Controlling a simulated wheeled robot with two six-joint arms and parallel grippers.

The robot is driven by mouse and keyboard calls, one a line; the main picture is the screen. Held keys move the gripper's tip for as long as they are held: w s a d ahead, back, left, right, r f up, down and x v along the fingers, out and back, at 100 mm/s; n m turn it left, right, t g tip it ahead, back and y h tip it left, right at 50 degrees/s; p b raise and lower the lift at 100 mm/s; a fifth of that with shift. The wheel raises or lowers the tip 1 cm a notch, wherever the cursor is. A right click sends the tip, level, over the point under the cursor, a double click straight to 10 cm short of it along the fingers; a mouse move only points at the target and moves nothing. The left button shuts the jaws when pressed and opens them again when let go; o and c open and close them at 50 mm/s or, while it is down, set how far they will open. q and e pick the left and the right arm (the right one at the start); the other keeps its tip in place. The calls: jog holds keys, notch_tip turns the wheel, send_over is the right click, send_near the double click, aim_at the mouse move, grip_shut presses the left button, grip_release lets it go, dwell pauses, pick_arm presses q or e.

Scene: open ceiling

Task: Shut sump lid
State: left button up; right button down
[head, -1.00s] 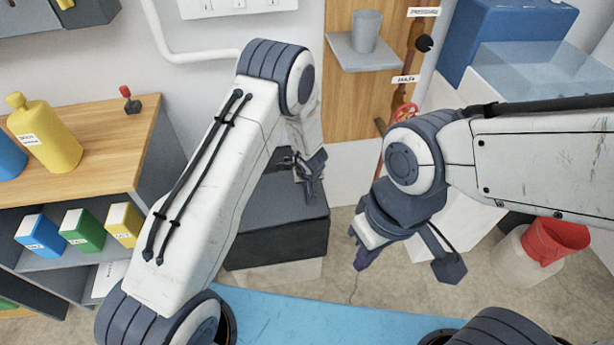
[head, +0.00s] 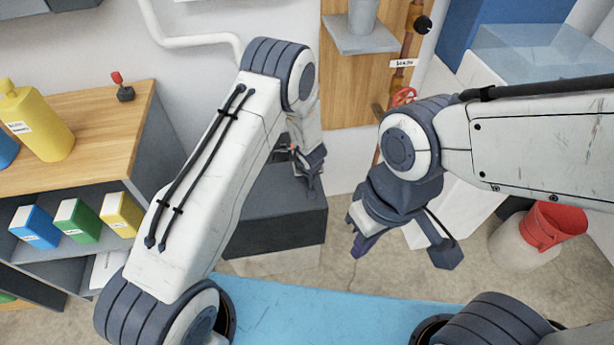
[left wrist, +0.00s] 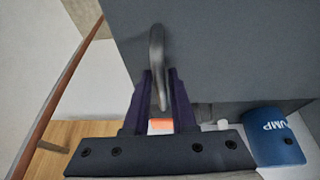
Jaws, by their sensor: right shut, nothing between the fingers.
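The sump is a dark grey box (head: 270,233) low on the floor, partly hidden behind my left arm. In the left wrist view a flat grey panel, which looks like its lid (left wrist: 235,50), fills much of the picture and carries a curved metal handle (left wrist: 156,45). My left gripper (left wrist: 160,75) has a finger on each side of this handle; whether they press on it I cannot tell. In the head view my left gripper (head: 312,172) is over the right part of the box. My right gripper (head: 358,246) is shut and empty, right of the box.
A wooden-topped shelf (head: 80,125) with bottles and small boxes stands at left. A red bucket (head: 552,227) is at right. A blue surface (head: 300,310) lies in front. In the left wrist view a blue labelled object (left wrist: 273,138) is at lower right.

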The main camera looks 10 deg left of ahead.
pick_arm(q)
jog(key=p+v, duration=0.3)
jog(key=v, duration=0.7)
jog(key=shift+r+p, duration=0.25)
jog(key=shift+p, duration=0.05)
